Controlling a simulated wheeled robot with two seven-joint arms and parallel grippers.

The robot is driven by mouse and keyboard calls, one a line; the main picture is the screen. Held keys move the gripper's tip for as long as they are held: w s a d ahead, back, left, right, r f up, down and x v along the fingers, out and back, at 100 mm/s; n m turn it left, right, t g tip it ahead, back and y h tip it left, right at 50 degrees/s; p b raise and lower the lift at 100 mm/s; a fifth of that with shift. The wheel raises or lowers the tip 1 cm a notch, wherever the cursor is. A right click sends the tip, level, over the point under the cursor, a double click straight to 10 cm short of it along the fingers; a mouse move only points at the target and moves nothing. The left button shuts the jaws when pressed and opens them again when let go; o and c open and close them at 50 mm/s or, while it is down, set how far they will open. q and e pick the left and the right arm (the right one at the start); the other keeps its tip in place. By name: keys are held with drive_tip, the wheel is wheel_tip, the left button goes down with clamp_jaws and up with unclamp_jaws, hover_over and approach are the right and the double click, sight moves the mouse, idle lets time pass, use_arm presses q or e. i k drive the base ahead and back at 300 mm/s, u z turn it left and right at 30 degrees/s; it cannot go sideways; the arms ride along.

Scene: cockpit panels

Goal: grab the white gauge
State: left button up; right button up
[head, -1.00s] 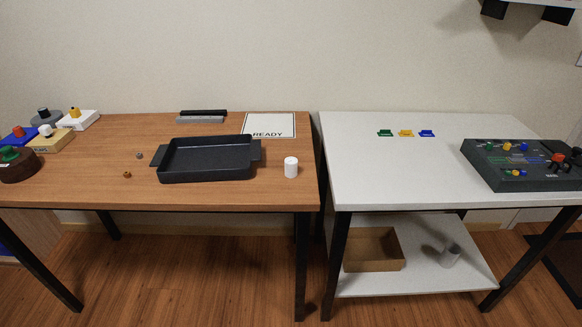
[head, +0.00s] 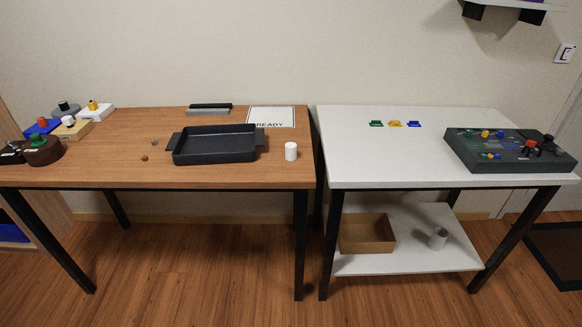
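A small white cylinder (head: 291,151), which looks like the white gauge, stands upright on the wooden table (head: 110,174) near its right end. It is just right of the dark tray (head: 215,155) and apart from it. No markings on it can be made out. Another pale cylinder (head: 438,239) is on the lower shelf of the white table, beside a cardboard box. Neither of my grippers is in view.
A white table (head: 370,165) stands to the right across a narrow gap, with a dark control panel (head: 508,150) and three coloured tags. Several knobbed boxes crowd the wooden table's left end. A READY sheet (head: 271,114) lies behind the cylinder. Floor in front is clear.

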sight(290, 147)
drive_tip(key=u, duration=0.9)
drive_tip(key=i, duration=1.25)
drive_tip(key=z, duration=0.45)
